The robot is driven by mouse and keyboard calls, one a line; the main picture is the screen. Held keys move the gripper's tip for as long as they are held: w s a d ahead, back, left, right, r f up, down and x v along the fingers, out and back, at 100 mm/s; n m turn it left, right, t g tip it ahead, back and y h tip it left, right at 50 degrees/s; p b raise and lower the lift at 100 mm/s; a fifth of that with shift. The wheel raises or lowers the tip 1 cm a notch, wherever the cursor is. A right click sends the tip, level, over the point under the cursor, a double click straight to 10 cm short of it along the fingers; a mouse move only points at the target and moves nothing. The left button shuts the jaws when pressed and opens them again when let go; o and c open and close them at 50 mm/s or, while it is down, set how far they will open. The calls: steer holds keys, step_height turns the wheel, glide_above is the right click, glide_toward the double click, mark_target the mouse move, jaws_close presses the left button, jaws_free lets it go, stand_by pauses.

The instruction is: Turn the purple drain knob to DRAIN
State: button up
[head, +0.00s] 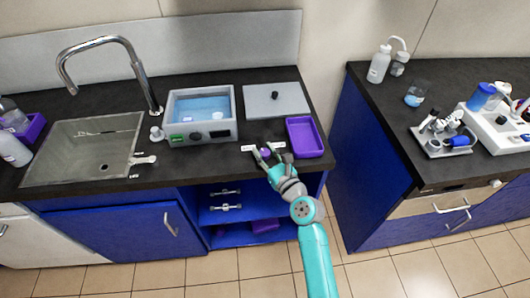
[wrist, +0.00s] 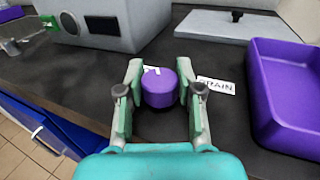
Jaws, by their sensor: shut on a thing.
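The purple drain knob (wrist: 159,88) stands on the dark counter between my gripper's two fingers in the wrist view. A white label with part of the word DRAIN (wrist: 216,85) lies just right of the knob, partly hidden by the right finger. A white mark shows at the knob's upper left edge. My gripper (wrist: 158,95) is shut on the knob, one finger on each side. In the head view my gripper (head: 267,157) is at the counter's front, and the knob (head: 265,153) is a small purple spot between the fingers.
A grey water bath (head: 202,115) stands behind and left of the knob. A purple tray (head: 305,138) lies close on the right. A grey lid with a black knob (head: 276,101) lies behind. A sink (head: 84,150) is at left. A gap separates the right bench.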

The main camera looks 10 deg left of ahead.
steer(key=shift+f+m+t+h, duration=0.3)
steer(key=shift+m+t+h, duration=0.5)
steer(key=shift+h, duration=0.4)
steer(key=shift+r+m, duration=0.1)
steer(key=shift+m, duration=0.2)
steer(key=o, duration=1.2)
steer(key=shift+r, duration=0.1)
steer(key=shift+s+d, duration=0.1)
steer(key=v, duration=1.2)
